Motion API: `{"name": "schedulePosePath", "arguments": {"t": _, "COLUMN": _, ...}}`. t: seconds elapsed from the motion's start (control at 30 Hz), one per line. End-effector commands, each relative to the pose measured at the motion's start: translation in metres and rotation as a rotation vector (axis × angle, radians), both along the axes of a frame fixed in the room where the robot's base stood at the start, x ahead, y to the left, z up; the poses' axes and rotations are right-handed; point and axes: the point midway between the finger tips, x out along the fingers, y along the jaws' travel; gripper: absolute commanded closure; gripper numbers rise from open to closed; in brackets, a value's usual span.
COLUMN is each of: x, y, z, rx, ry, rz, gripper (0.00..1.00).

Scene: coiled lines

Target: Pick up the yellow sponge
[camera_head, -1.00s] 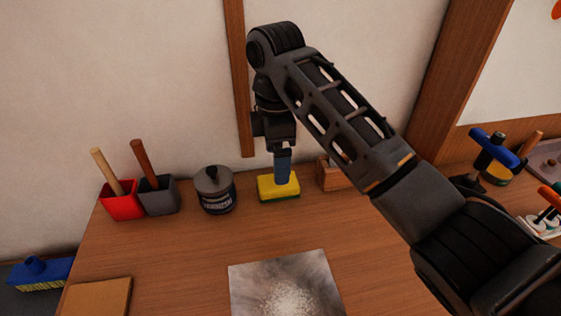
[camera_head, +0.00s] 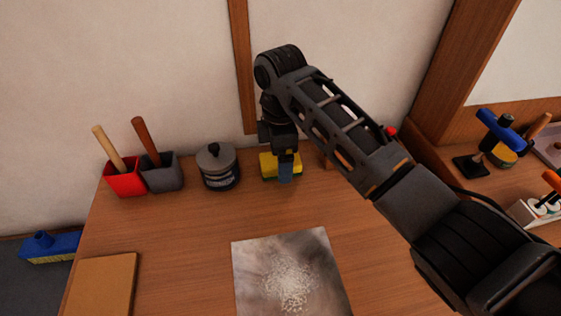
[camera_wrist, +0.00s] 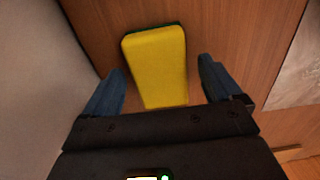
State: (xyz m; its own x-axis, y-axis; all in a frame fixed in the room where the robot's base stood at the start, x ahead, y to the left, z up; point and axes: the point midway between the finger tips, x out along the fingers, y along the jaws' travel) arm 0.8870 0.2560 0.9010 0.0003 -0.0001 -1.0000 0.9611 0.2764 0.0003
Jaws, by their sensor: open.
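The yellow sponge (camera_head: 268,165) with a dark green underside lies on the wooden table near the wall. In the head view my gripper (camera_head: 286,168) hangs down in front of it and hides part of it. In the wrist view the sponge (camera_wrist: 157,62) lies ahead, between the lines of the two blue fingers. My gripper (camera_wrist: 164,82) is open, with one finger to each side and a gap between each finger and the sponge.
A dark lidded jar (camera_head: 218,167) stands left of the sponge. A grey holder (camera_head: 163,176) and a red holder (camera_head: 126,181) with wooden handles are further left. A grey sheet with white grains (camera_head: 290,272) lies in front. A wooden block is partly hidden on the right.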

Motion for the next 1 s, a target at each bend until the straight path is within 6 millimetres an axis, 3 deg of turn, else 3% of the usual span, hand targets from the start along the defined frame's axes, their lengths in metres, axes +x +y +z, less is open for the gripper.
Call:
{"name": "schedulePosePath", "arguments": {"t": 0.07, "x": 0.0, "y": 0.0, "z": 0.0001, "rx": 0.0, "ry": 0.0, "rz": 0.0, "gripper": 0.08}}
{"name": "schedulePosePath", "arguments": {"t": 0.7, "x": 0.0, "y": 0.0001, "z": 0.0005, "rx": 0.0, "ry": 0.0, "rz": 0.0, "gripper": 0.68}}
{"name": "schedulePosePath", "arguments": {"t": 1.0, "x": 0.0002, "y": 0.0002, "z": 0.0024, "rx": 0.0, "ry": 0.0, "rz": 0.001, "gripper": 0.68}}
